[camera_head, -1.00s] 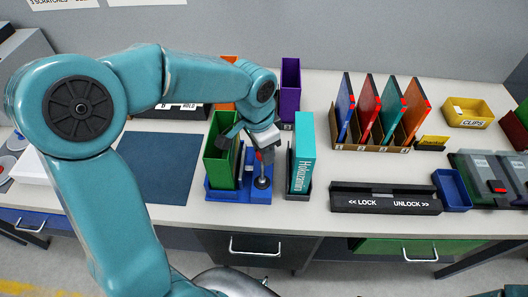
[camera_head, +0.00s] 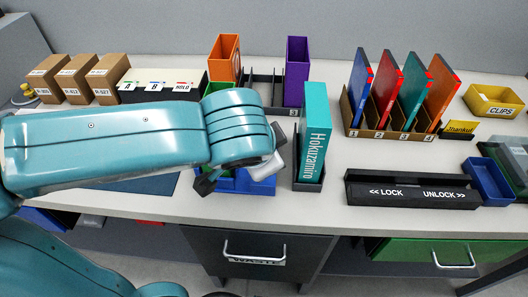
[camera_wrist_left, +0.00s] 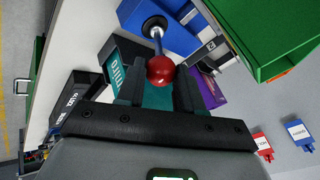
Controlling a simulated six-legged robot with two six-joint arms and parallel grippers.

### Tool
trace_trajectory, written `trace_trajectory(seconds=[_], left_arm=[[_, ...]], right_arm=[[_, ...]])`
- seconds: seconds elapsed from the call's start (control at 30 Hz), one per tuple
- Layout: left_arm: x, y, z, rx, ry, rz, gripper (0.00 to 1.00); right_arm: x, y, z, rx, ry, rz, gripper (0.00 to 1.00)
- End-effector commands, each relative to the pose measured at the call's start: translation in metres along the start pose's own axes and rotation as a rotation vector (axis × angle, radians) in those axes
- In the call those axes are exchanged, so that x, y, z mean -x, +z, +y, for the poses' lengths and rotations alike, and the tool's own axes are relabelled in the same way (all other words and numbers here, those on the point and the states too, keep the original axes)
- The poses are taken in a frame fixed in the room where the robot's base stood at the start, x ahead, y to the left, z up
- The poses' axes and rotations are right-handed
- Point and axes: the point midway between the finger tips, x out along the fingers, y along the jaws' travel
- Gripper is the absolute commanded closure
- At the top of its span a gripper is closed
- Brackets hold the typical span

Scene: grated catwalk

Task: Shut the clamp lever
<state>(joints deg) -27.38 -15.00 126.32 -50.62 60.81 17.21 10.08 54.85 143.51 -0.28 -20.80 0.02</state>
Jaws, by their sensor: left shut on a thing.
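The clamp lever shows in the left wrist view as a metal rod ending in a red ball knob (camera_wrist_left: 160,69). The rod runs to a round black part on the blue base (camera_wrist_left: 182,32). My left gripper (camera_wrist_left: 158,88) is shut on the red knob, which sits between its two dark fingers. In the head view my left gripper (camera_head: 236,178) is low over the blue base (camera_head: 250,187), and my arm hides the lever. The green box (camera_wrist_left: 265,30) stands beside the base. The lever's exact angle is hard to tell. My right gripper is not in view.
A teal Hokuzamiro box (camera_head: 316,130) stands in a dark holder close right of the base. A black LOCK/UNLOCK bar (camera_head: 400,192), a blue bin (camera_head: 488,180) and a rack of coloured panels (camera_head: 385,125) lie further right. Orange (camera_head: 225,58) and purple (camera_head: 296,72) bins stand behind.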

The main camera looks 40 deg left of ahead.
Motion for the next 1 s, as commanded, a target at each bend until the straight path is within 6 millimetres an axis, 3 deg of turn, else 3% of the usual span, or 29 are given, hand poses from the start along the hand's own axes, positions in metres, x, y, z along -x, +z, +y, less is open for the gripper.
trace_trajectory(seconds=[0.5, 0.53, 0.6, 0.87, 1.0], left_arm=[[-0.001, 0.002, 0.002, 0.000, 0.005, -0.008, 0.95], [-0.001, 0.002, 0.003, -0.001, 0.005, -0.008, 0.58], [-0.001, 0.002, 0.002, 0.000, 0.005, -0.007, 0.40], [0.000, 0.001, 0.002, 0.000, 0.003, -0.004, 0.40], [0.011, 0.000, 0.001, -0.001, 0.003, 0.000, 0.40]], right_arm=[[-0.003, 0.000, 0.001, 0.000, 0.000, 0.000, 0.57], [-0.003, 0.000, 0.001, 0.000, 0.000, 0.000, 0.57], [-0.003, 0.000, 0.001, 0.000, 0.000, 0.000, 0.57], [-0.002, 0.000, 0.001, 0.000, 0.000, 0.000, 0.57], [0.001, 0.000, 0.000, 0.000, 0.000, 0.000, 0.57]])
